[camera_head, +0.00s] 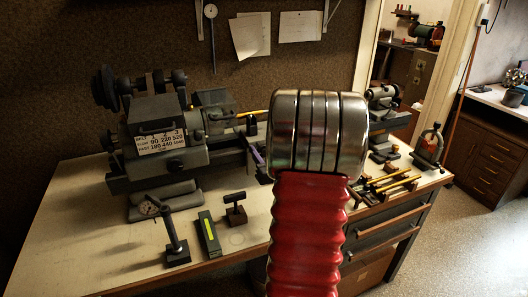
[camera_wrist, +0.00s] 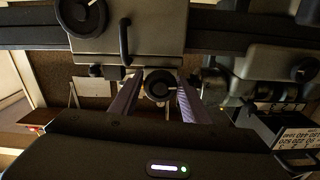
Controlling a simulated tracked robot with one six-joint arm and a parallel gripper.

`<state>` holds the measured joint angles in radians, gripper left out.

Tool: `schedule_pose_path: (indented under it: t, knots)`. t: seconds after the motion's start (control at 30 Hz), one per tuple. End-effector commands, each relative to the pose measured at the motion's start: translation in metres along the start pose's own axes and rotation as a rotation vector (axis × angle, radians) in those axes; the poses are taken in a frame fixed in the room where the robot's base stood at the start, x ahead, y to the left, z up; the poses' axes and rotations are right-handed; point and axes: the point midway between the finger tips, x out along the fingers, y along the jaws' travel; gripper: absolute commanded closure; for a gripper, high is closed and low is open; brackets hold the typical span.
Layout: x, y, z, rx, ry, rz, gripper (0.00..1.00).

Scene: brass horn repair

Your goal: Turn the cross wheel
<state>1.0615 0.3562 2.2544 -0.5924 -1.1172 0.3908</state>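A small round dark wheel with a paler hub (camera_wrist: 159,86) shows in the wrist view, below the grey machine housing; it looks like the cross wheel. My gripper (camera_wrist: 160,92) is open, with one finger on each side of this wheel. The right finger looks very near its rim; I cannot tell whether it touches. In the head view the grey lathe (camera_head: 165,135) stands on the bench at left. There my red-sleeved arm hides the wheel and most of my gripper; only a purplish finger edge (camera_head: 258,155) shows left of the arm.
On the bench (camera_head: 85,245) stand a dial gauge on a post (camera_head: 175,240), a black block with a yellow-green strip (camera_head: 209,235) and a small T-handled tool (camera_head: 235,208). The bench's front left is clear.

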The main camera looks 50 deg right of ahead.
Motion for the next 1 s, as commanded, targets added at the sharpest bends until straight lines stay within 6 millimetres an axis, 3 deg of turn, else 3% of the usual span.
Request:
schedule_pose_path:
  t: [0.4,0.77,1.0]
  knots:
    - [0.0021,0.0052,-0.0004,0.0,0.0,0.002,0.85]
    - [-0.0002,-0.0004,0.0001,-0.046,0.0,-0.001,0.86]
    - [-0.0004,-0.001,0.0004,-0.169,-0.001,-0.002,0.86]
